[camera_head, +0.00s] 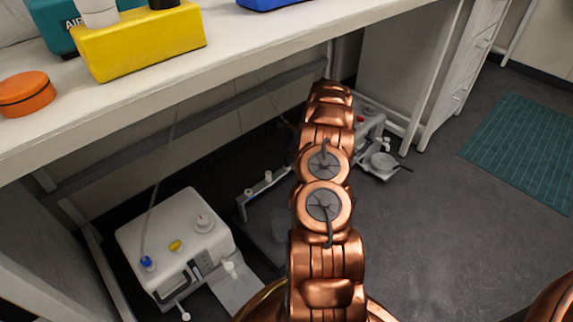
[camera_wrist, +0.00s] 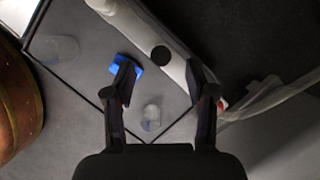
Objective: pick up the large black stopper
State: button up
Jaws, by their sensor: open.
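A round black stopper (camera_wrist: 161,56) sits on a white bar (camera_wrist: 180,67) in the wrist view; it is seen from above. My gripper (camera_wrist: 160,75) is open, with one dark finger on each side of the stopper in the picture and a gap between stopper and fingers. Whether the fingertips are level with it I cannot tell. In the head view my copper arm reaches under the bench and hides the gripper and the stopper. A separate black piece (camera_head: 164,3) stands on the yellow block, cut off by the top edge.
A blue piece (camera_wrist: 122,66) lies partly behind the left finger. A clear vessel (camera_wrist: 151,117) stands between the fingers, nearer the palm. A white machine (camera_head: 178,240) stands on the floor left of the arm. Open floor lies right.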

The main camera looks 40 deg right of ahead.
aim_at(287, 164)
jog(key=b+x, duration=0.1)
jog(key=x, duration=0.2)
jog(key=shift+f+b, duration=0.35)
jog(key=shift+f, duration=0.1)
jog(key=shift+w+a+f, duration=0.1)
jog(key=shift+w+f, duration=0.05)
jog(key=shift+f, duration=0.05)
jog(key=shift+c, duration=0.2)
jog(key=c, duration=1)
